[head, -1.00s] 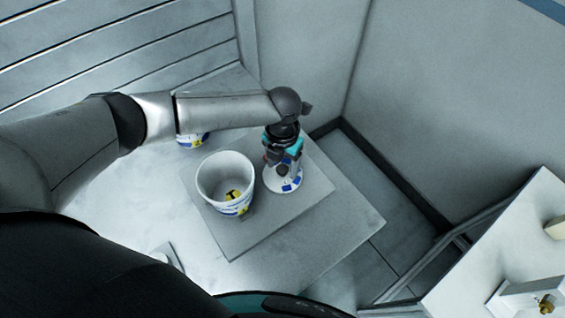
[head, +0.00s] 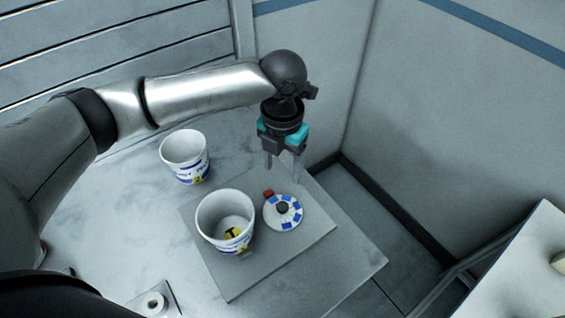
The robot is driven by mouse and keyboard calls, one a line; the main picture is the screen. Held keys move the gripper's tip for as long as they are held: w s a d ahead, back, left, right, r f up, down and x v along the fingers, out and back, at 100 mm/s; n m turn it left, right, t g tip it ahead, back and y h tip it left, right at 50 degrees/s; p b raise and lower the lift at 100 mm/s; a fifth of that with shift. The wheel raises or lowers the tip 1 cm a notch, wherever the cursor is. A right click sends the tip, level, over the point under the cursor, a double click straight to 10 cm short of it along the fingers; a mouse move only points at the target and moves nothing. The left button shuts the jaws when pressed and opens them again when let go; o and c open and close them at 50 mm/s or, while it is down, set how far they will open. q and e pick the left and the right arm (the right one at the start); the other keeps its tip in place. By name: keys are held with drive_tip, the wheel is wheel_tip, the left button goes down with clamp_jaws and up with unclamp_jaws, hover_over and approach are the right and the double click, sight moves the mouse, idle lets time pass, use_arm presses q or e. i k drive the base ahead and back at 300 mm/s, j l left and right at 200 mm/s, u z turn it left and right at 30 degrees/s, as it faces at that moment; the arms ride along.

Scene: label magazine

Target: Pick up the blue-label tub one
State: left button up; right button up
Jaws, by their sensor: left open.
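A white tub (head: 223,218) with a blue and yellow label stands open on the grey mat (head: 235,288), with something yellow and black inside. A second white tub (head: 184,158) with a similar label stands behind it to the left, off the mat. A round white piece with blue patches and a dark knob (head: 284,212) lies on the mat right of the front tub. My left gripper (head: 283,172) is open and empty, fingers down, above and behind that round piece. My right gripper is not in view.
A small red piece (head: 268,194) sits at the round piece's back edge. A white surface (head: 520,265) stands at right, across a gap. Walls close off the back.

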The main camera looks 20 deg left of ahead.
sight(225, 218)
drive_tip(key=k+l, duration=0.2)
drive_tip(key=k, duration=0.3)
drive_tip(key=k+l, duration=0.25)
drive_tip(key=k, duration=0.2)
drive_tip(key=k+l, duration=0.2)
drive_tip(key=k, duration=0.3)
